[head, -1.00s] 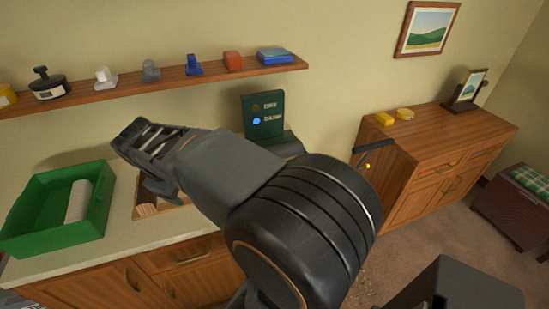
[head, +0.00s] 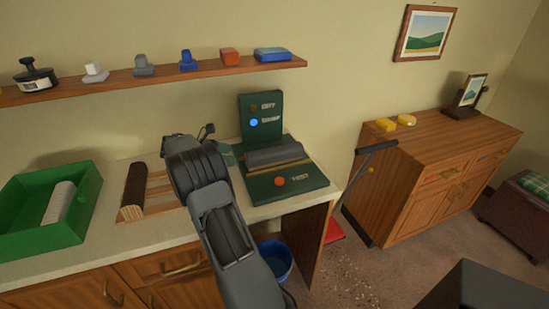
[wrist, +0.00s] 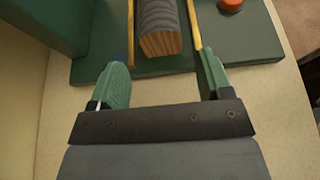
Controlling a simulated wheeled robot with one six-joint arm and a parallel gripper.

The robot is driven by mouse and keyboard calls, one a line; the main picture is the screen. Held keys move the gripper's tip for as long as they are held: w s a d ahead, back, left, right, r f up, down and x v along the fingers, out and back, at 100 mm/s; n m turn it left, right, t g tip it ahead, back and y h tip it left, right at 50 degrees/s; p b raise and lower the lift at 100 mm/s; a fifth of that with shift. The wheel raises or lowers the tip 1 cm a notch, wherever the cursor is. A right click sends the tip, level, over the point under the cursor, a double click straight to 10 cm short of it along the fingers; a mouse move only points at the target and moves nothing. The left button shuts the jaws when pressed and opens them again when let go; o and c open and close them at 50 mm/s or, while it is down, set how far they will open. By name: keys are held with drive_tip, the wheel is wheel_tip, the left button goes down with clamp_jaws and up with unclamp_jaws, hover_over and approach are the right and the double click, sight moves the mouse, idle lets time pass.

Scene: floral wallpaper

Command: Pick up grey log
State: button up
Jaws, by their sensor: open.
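The grey log (head: 275,153) lies on the green machine (head: 262,188), below its upright panel with a lit blue light. In the wrist view the grey log (wrist: 158,22) is ahead at the top, its pale wooden end facing me, between two thin wooden rails. My gripper (wrist: 163,78) is open and empty, its green fingers spread left and right, short of the log's end. In the head view my gripper (head: 228,153) is mostly hidden behind my arm, just left of the machine.
A dark log (head: 135,188) lies on a wooden rack left of my arm. A green tray (head: 90,212) holds a pale log (head: 60,202). An orange button (head: 279,181) is on the machine's front. A shelf (head: 150,78) with several small items hangs above.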

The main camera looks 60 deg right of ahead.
sight(254, 156)
drive_tip(key=shift+x, duration=5.15)
drive_tip(key=shift+r, duration=0.15)
drive_tip(key=shift+c, duration=0.3)
drive_tip(key=c, duration=1)
drive_tip(key=shift+o, duration=0.2)
drive_tip(key=shift+r, duration=0.1)
